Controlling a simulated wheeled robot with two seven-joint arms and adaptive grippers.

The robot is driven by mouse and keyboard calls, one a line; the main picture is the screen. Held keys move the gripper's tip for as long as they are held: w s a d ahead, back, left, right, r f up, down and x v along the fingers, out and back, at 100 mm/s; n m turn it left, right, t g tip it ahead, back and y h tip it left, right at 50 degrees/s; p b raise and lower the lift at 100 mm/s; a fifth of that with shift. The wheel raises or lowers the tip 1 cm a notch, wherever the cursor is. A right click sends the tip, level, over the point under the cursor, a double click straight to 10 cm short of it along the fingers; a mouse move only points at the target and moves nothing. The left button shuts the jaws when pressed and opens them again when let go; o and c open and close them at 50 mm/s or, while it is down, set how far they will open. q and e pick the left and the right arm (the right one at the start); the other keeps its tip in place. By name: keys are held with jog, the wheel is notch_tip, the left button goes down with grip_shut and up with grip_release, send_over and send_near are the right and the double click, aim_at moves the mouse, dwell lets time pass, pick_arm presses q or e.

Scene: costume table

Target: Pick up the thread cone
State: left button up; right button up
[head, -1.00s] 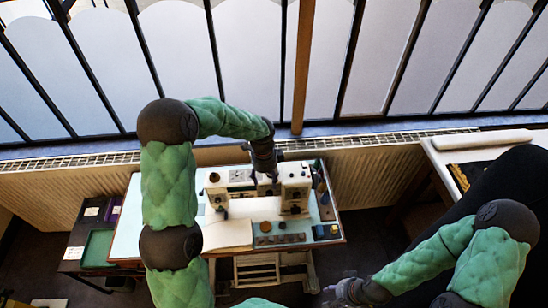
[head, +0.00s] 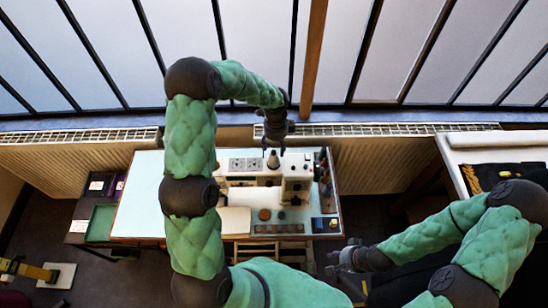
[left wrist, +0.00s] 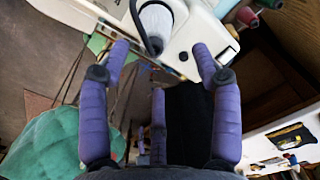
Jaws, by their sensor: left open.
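The thread cone (head: 273,159) stands on top of the white sewing machine (head: 238,180) on the table. In the left wrist view the cone (left wrist: 157,22) is pale, with a dark curved rim around part of it, near the top edge. My left gripper (head: 275,147) is open and empty, by the cone's top in the head view. Its purple fingers (left wrist: 161,48) are spread in the wrist view, with the cone beyond the gap between the upper two. My right gripper (head: 345,260) is low, right of the table's front; its jaw state is unclear.
The pale table (head: 140,205) holds a cloth (head: 234,220), a dark strip (head: 279,229) and a blue box (head: 325,225). Several thread spools (left wrist: 248,16) stand beside the machine. A radiator (head: 90,158) and windows lie behind; another table (head: 480,150) is at right.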

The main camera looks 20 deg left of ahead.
aim_at(274, 152)
pick_arm(q)
jog(key=f, duration=0.1)
jog(key=f+p, duration=0.1)
jog(key=f, duration=0.2)
jog(key=shift+s+a+f, duration=0.15)
jog(key=shift+s+a, duration=0.1)
jog(key=shift+a, duration=0.15)
jog(key=shift+w+f, duration=0.1)
jog(key=shift+f, duration=0.4)
jog(key=shift+c, duration=1.1)
jog(key=c, duration=1.1)
